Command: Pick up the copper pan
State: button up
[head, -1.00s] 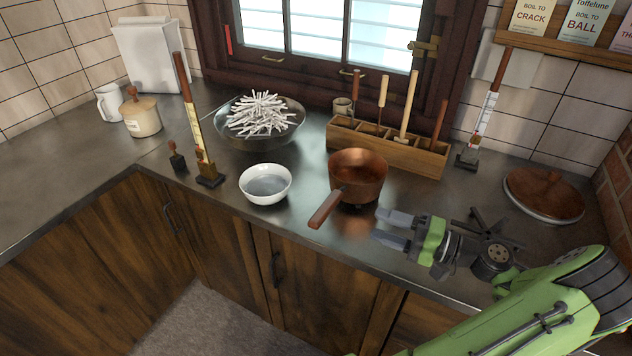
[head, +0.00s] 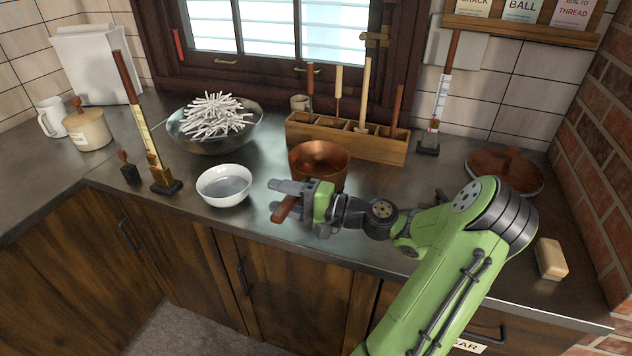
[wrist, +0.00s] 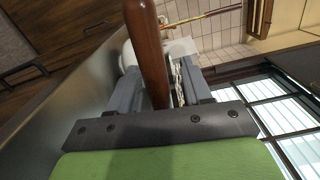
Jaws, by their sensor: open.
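The copper pan (head: 319,158) sits on the dark counter in front of the wooden rack, its wooden handle pointing toward the front edge. My gripper (head: 274,200) is at the handle, pointing left in the head view, and hides part of it. In the wrist view the brown handle (wrist: 148,55) runs between the two open fingers (wrist: 155,92). The fingers lie on either side of it and are not closed on it. The pan's bowl is out of the wrist view.
A white bowl of liquid (head: 224,186) stands just left of my fingertips. A metal bowl of white sticks (head: 214,140) is behind it. The wooden rack (head: 380,145) stands behind the pan. A thermometer stand (head: 165,187) is at left, a copper lid (head: 520,172) at right.

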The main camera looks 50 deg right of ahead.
grip_shut()
dwell(1.4)
